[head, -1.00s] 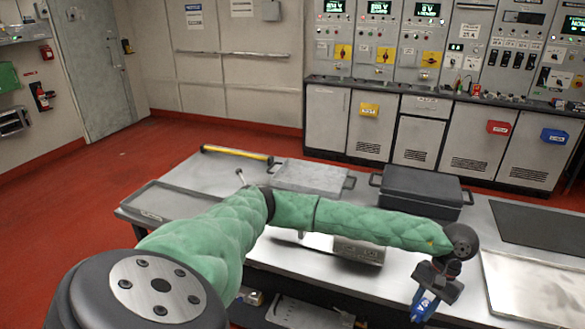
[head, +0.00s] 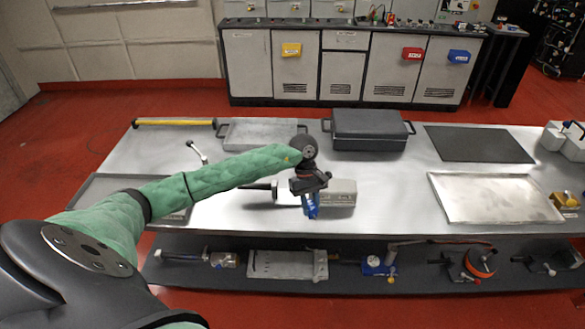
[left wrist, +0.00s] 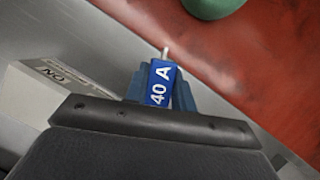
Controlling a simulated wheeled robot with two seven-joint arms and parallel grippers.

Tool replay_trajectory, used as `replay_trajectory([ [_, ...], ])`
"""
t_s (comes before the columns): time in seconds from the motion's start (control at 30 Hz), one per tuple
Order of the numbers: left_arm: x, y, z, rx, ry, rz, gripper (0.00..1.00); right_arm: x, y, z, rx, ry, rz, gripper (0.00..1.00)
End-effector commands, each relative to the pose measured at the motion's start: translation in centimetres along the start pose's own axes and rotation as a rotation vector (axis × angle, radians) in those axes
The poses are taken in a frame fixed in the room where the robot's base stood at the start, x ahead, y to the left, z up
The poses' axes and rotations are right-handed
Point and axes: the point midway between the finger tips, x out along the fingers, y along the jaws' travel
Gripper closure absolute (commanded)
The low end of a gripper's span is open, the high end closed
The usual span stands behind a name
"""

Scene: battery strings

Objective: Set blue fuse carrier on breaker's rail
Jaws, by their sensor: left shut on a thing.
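My left gripper (head: 309,188) is shut on the blue fuse carrier (head: 311,207), which hangs below it in the head view. In the left wrist view the carrier (left wrist: 159,84) shows a white "40 A" label and a small metal pin at its end, between the fingers. A pale grey box (head: 340,192), possibly the breaker, lies on the steel table just behind and right of the gripper. Its labelled side (left wrist: 62,82) is left of the carrier in the left wrist view. They look apart. I cannot make out a rail. My right gripper is out of view.
The table (head: 385,180) also holds a black case (head: 368,128), a dark mat (head: 478,144), a metal tray (head: 495,198) and a yellow-handled tool (head: 174,122). A lower shelf (head: 410,278) carries several devices. Bare tabletop lies between the grey box and metal tray.

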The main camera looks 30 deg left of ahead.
Motion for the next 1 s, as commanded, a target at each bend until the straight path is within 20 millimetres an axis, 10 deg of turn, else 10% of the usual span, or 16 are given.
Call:
replay_trajectory([
  [0.5,-5.4,-1.8,-8.5,-0.795,0.000,0.333,1.00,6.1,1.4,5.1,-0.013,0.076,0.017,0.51],
  [1.0,-7.6,-1.2,-10.9,-1.093,-0.001,0.454,1.00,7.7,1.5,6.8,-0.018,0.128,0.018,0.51],
])
